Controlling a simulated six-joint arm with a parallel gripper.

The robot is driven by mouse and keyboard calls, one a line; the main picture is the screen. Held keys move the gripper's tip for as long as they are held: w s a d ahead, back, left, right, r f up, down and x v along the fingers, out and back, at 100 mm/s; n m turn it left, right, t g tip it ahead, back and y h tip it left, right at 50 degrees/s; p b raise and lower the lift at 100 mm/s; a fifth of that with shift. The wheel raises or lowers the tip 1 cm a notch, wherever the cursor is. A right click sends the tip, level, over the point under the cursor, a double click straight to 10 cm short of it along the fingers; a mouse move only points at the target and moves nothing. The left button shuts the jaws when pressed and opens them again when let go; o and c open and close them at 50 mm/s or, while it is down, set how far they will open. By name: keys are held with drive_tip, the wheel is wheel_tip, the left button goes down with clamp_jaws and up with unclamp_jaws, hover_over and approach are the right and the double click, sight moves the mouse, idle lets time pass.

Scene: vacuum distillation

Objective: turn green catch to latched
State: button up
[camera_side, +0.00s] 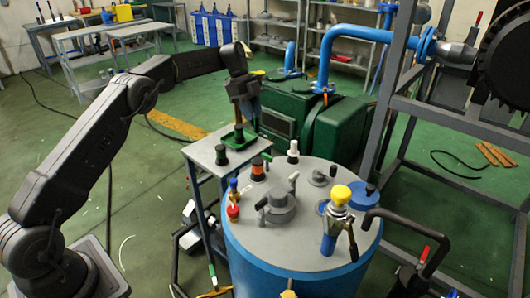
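A green piece (249,137), which looks like the green catch, sits on top of a small grey side table (205,152) left of the blue tank. A short brown upright part rises from it. My gripper (241,121) points down directly above this upright part, at or very close to its top. I cannot tell whether it touches it. The fingers are dark and small here, so their opening does not show. Whether the catch is latched cannot be made out.
A black knob (221,155) stands in front of the catch on the table. The blue tank (290,270) carries several valves and fittings, including a yellow-capped valve (340,196). A dark green pump (335,130) and blue pipe stand behind. A grey frame (400,100) stands right.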

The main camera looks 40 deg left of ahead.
sight(266, 154)
drive_tip(key=x, duration=1.4)
drive_tip(key=shift+r, duration=0.1)
clamp_jaws()
